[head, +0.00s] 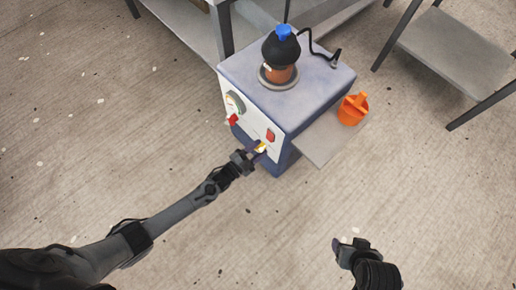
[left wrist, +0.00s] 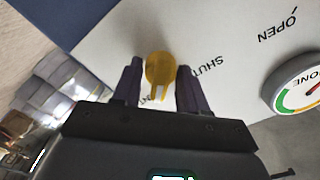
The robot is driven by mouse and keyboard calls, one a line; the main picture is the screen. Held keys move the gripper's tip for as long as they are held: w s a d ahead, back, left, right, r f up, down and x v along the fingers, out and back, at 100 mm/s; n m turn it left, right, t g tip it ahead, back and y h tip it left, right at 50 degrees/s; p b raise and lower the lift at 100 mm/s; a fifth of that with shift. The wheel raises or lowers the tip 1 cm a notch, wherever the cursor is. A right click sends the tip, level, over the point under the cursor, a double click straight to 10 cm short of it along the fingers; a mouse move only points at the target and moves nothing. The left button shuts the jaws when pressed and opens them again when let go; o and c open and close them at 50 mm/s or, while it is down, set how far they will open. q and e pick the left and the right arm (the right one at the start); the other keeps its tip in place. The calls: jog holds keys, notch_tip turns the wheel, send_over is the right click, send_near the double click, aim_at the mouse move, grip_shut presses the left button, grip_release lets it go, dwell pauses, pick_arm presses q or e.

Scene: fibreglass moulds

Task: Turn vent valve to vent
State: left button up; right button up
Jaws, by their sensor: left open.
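The yellow valve handle (left wrist: 159,72) is on the white front panel (left wrist: 215,35) of the blue-grey machine. In the head view the yellow handle (head: 261,148) shows low on the panel, partly covered by my left gripper (head: 254,153). In the left wrist view my left gripper (left wrist: 157,88) is open, with one dark finger on each side of the handle. I cannot tell whether the fingers touch it. Printed words SHUT and OPEN are readable; other lettering below the handle is partly hidden. My right gripper (head: 350,248) hangs over the floor, away from the machine.
A round gauge (left wrist: 300,85) is on the panel. Red controls (head: 232,119) sit above the valve. A black vessel with a blue cap (head: 283,45) stands on top. The floor in front is clear.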

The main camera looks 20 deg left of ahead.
pick_arm(q)
jog(key=p+v, duration=0.4)
jog(key=v, duration=0.6)
jog(key=shift+s+a, duration=0.25)
jog(key=shift+s, duration=0.05)
